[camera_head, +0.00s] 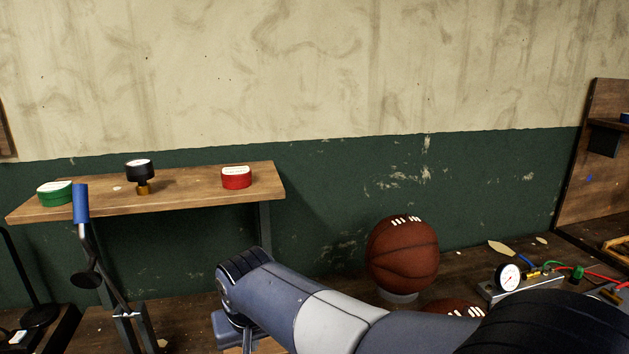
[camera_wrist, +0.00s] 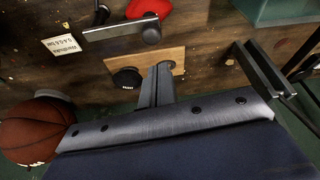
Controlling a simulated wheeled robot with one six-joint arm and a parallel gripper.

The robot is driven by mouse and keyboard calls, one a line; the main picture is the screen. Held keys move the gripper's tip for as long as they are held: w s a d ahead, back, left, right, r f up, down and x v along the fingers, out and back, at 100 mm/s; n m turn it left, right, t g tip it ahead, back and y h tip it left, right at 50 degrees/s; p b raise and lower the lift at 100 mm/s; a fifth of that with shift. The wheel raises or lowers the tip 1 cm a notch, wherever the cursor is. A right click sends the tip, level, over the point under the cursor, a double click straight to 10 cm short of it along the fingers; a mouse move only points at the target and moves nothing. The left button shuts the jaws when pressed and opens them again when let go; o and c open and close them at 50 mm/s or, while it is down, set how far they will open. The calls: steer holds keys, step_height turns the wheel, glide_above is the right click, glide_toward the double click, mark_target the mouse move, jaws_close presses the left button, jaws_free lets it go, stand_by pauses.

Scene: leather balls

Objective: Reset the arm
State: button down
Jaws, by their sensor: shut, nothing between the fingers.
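My arm (camera_head: 330,316) reaches from the lower right of the head view toward the left, low in front of the bench. Its end points down near the bottom edge, where the fingertips cannot be made out. In the wrist view my gripper (camera_wrist: 160,70) shows its fingers together, with nothing between them. It is over the bench, beside a small wooden board (camera_wrist: 176,56) with a black round cap (camera_wrist: 127,77) at its left. I cannot tell whether the fingers touch the board.
A brown ball (camera_head: 402,255) sits right of my arm, also in the wrist view (camera_wrist: 32,132); another ball (camera_head: 452,307) is partly hidden. A pressure gauge (camera_head: 509,275) stands right.

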steer(key=x, duration=0.7)
steer(key=shift+d+f, duration=0.1)
steer(key=shift+f, duration=0.05)
steer(key=shift+s+d+f, duration=0.1)
steer(key=shift+f, duration=0.3)
steer(key=shift+w+a+f+p, duration=0.25)
steer(key=shift+w+f+p, duration=0.1)
steer(key=shift+w, duration=0.25)
steer(key=shift+s+r, duration=0.1)
steer(key=shift+r, duration=0.2)
steer(key=shift+s, duration=0.3)
steer(key=b+v, duration=0.1)
steer(key=v, duration=0.9)
steer(key=p+x, duration=0.1)
steer(key=x, duration=0.8)
steer(key=shift+w+f, duration=0.1)
steer(key=shift+f, duration=0.25)
steer(key=w+d+m+h+p, duration=0.2)
steer(key=w+m, duration=0.4)
steer(key=w, duration=0.5)
steer(key=b+v, duration=0.1)
steer(key=v, duration=0.9)
steer(key=shift+b, duration=0.35)
